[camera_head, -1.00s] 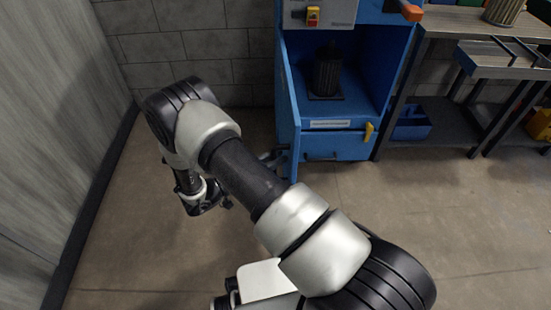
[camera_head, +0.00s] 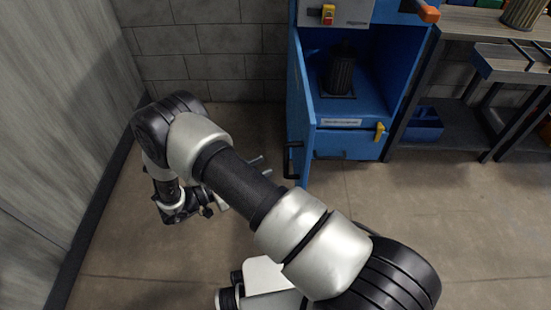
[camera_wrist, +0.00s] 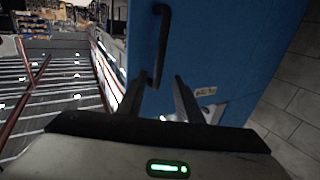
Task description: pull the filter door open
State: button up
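The blue cabinet (camera_head: 345,142) stands at the back with its front compartment open to view and a dark ribbed filter (camera_head: 340,70) inside. A blue panel (camera_head: 297,100) along its left side, seen nearly edge-on, bears a black bar handle (camera_head: 291,159). In the wrist view the panel's face (camera_wrist: 215,40) shows the upright handle (camera_wrist: 161,40) and a small label. My gripper (camera_head: 262,166) is left of the handle and apart from it in the head view. In the wrist view my gripper (camera_wrist: 155,82) is open, fingers spread below the handle, holding nothing.
A yellow latch (camera_head: 380,132) sits on the cabinet's lower front. A workbench with shelves (camera_head: 450,125) stands to the right. Grey walls close off the left and back. The floor (camera_head: 110,235) left of the cabinet is clear.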

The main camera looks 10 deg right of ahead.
jog(key=v, duration=0.8)
jog(key=shift+a, duration=0.15)
